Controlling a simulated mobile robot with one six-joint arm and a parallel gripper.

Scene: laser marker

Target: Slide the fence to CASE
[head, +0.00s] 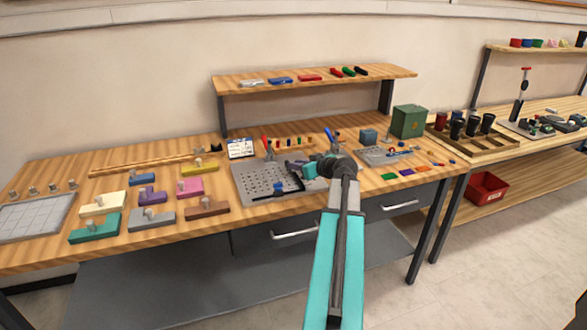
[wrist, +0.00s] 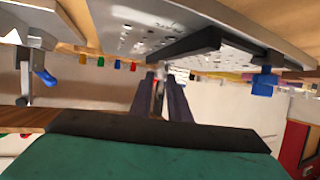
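The laser marker's grey perforated plate (head: 257,183) lies on the bench in the head view; its holes also show in the wrist view (wrist: 135,40), which looks upside down. A dark bar, apparently the fence (wrist: 200,43), crosses the plate in the wrist view. A blue knob (wrist: 263,84) sits near one end of it, and shows at the plate's front edge in the head view (head: 279,187). My gripper (wrist: 162,80) has its two dark fingers apart, close to the bar. A small pale part shows between them; contact cannot be told. The CASE marking is not readable.
A red-handled lever (head: 266,145) and a labelled card (head: 240,148) stand behind the plate. Coloured blocks (head: 150,195) lie to the left. A green box (head: 408,121) and a small tray of tools (head: 375,158) are to the right. A shelf (head: 315,81) spans above.

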